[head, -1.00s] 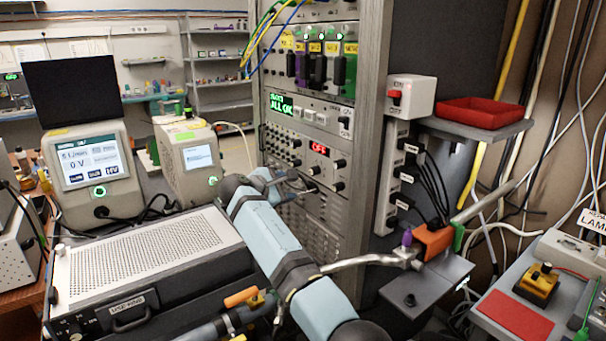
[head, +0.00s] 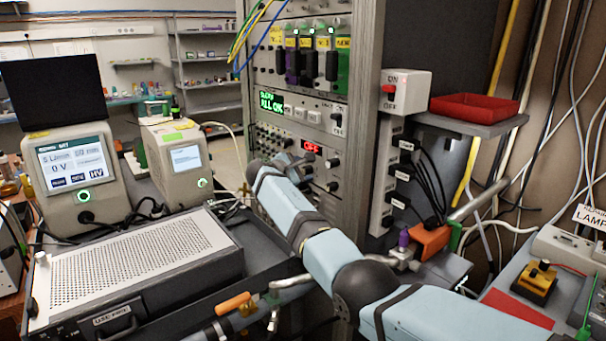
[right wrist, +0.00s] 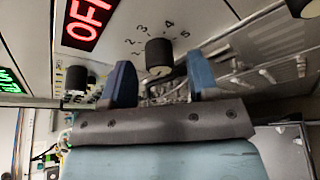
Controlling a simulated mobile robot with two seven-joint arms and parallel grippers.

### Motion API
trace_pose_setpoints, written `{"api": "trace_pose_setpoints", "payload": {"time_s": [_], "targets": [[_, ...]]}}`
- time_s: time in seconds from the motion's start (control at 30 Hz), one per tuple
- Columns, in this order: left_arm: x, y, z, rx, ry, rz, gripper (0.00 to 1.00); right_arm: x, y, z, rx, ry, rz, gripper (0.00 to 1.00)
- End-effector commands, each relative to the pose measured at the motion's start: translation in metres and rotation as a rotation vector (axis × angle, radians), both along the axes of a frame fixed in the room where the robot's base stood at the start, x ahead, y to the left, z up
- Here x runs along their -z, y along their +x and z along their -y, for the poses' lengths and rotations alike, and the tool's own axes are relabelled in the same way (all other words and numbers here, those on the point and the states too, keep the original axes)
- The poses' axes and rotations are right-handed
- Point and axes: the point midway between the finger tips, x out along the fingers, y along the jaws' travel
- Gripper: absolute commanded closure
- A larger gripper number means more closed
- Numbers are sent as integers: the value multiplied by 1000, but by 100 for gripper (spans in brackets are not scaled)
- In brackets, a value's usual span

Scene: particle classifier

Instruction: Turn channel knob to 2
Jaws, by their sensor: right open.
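A black channel knob (right wrist: 159,56) with the numbers 2, 3, 4 and 5 legible around it sits on the grey rack panel in the right wrist view. Its pointer is too blurred to read. My right gripper (right wrist: 162,70) is open, its two blue fingers pointing at the panel, one on each side of the knob in the picture. I cannot tell whether they touch it. In the head view my right gripper (head: 302,162) is at the rack front, below the red OFF display (head: 308,147), and hides part of the panel. My left gripper is not in view.
More black knobs (head: 333,162) are close by on the same panel. A green ALL OK display (head: 273,102) is above left. A perforated metal box (head: 135,262) stands in front, left of my arm. A red tray (head: 473,107) is on a shelf at right.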

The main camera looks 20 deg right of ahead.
Motion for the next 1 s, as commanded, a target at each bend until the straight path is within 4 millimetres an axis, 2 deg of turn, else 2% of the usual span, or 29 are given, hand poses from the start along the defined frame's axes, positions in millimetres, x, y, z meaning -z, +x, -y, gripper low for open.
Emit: {"api": "trace_pose_setpoints", "payload": {"time_s": [0.13, 0.43, 0.6, 0.67, 1.0], "targets": [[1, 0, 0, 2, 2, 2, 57, 3, 5, 8, -1, 0, -1, 45], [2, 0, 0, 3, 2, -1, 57, 4, 6, 9, -1, 1, 0, 45], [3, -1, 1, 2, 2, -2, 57, 4, 6, 9, -1, 1, 0, 84], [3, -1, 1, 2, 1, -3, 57, 4, 6, 9, -1, 1, 0, 94], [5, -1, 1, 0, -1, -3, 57, 6, 6, 9, -1, 14, 39, 94]]}}
